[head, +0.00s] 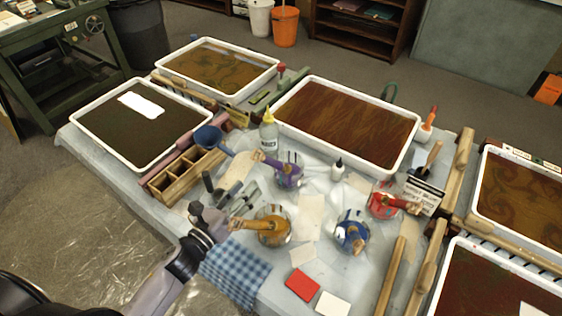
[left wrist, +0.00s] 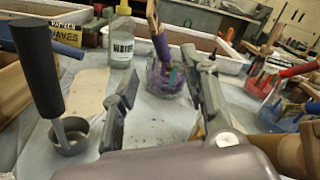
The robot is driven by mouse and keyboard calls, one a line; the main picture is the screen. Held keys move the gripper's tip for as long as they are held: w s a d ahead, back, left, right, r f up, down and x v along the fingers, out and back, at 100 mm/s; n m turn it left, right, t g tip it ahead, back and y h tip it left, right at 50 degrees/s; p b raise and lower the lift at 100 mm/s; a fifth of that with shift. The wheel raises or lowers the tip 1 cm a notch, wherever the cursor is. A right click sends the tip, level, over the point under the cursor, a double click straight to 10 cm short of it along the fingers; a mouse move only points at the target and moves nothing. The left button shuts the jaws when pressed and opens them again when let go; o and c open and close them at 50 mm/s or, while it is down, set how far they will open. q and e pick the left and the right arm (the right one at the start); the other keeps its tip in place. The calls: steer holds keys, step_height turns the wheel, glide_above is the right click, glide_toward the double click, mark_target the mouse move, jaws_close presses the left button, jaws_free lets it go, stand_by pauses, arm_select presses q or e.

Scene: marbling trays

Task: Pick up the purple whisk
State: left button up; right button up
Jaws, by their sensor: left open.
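The purple whisk (head: 277,164) leans in a clear glass jar (head: 290,182) of purple liquid near the middle of the table. Its wooden end points left, towards the squeeze bottle. In the left wrist view the purple whisk (left wrist: 160,44) stands tilted in the jar (left wrist: 165,80), beyond and between my fingers. My left gripper (head: 241,194) is open and empty, short of the jar and to its lower left in the head view. In the left wrist view its two fingers (left wrist: 168,84) are spread apart. My right gripper is not in view.
A squeeze bottle (head: 269,137) stands behind the whisk jar. Jars with orange (head: 272,232), blue (head: 351,236) and red (head: 381,205) contents stand nearby. A black-handled tool in a small metal cup (left wrist: 70,138) is left of my fingers. A wooden divided box (head: 180,184) lies farther left.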

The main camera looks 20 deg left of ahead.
mark_target(271, 162)
arm_select(q)
steer(key=x, duration=0.4)
steer(key=p+x, duration=0.1)
steer(key=x, duration=0.3)
steer(key=p+x, duration=0.1)
steer(key=x, duration=0.3)
steer(key=shift+w+d+f, duration=0.1)
steer(key=shift+d+f, duration=0.05)
steer(key=shift+f, duration=0.15)
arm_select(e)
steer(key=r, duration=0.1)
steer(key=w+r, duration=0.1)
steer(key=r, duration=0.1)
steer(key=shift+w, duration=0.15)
arm_select(q)
steer(key=shift+c, duration=0.2)
steer(key=c, duration=0.7)
jaws_close()
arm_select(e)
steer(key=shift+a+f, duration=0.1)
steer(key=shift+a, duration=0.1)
